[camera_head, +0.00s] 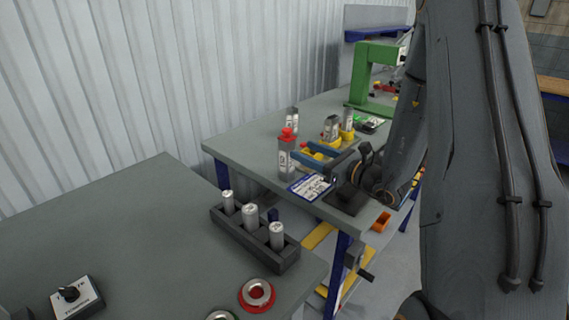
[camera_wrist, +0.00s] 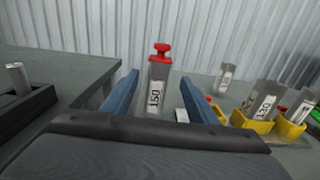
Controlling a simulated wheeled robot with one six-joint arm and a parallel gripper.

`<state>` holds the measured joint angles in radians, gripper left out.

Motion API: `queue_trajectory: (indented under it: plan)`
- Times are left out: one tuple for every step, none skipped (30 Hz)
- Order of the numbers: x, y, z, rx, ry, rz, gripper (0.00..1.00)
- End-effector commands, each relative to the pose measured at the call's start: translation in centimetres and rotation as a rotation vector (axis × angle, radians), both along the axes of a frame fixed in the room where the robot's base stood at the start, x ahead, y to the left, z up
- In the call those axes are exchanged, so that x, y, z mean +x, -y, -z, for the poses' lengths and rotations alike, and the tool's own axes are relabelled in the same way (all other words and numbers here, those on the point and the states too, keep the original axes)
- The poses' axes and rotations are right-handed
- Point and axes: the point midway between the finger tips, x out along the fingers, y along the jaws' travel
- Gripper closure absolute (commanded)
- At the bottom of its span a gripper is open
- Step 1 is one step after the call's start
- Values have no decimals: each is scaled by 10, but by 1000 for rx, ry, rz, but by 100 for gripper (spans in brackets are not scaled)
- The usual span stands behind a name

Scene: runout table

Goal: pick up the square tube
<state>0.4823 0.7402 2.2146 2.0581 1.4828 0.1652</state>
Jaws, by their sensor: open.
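A grey square tube with a red cap (camera_head: 286,160) stands upright near the left edge of the far table, its label reading 150. In the wrist view the tube (camera_wrist: 158,88) stands between and beyond my two blue fingers. My gripper (camera_head: 299,150) is open and empty, low over the table, with its fingertips close to the tube. I cannot tell whether they touch it. Another clear-grey square tube (camera_head: 292,118) without a red cap stands behind it, also in the wrist view (camera_wrist: 225,78). More square tubes (camera_wrist: 265,102) stand in yellow holders (camera_wrist: 252,122) to the right.
A blue-and-white card (camera_head: 311,187) lies at the table's front edge below my gripper. A green stand (camera_head: 362,75) is farther back. The near table holds a black rack (camera_head: 262,250) with three metal cylinders, a red ring (camera_head: 257,295) and a knob box (camera_head: 77,298). A gap separates the tables.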

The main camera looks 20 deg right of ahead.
Motion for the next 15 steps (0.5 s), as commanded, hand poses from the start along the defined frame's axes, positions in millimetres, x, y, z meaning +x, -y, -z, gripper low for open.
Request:
queue_trajectory:
  plan:
    - [2, 0, 5, 0, 0, 0, 47]
    - [3, -1, 5, 0, 0, 0, 47]
    - [5, -2, 5, -1, 1, 0, 47]
    - [7, -3, 5, -1, 1, -1, 47]
    - [9, -5, 4, -1, 0, -2, 47]
    - [13, -8, 4, -1, -1, -2, 47]
    - [15, -10, 4, -1, -1, -1, 47]
    - [18, -12, 3, -1, 0, -1, 47]
    - [21, -14, 3, -1, 1, -1, 47]
    - [23, -16, 2, -1, 1, -1, 47]
    - [25, -17, 2, -1, 1, -1, 47]
    - [27, -19, 2, 0, 0, 0, 47]
    - [29, -22, 1, 0, 0, -1, 47]
    - [32, -25, 0, 0, 0, -2, 47]
    - [37, -29, -1, -1, 1, -3, 47]
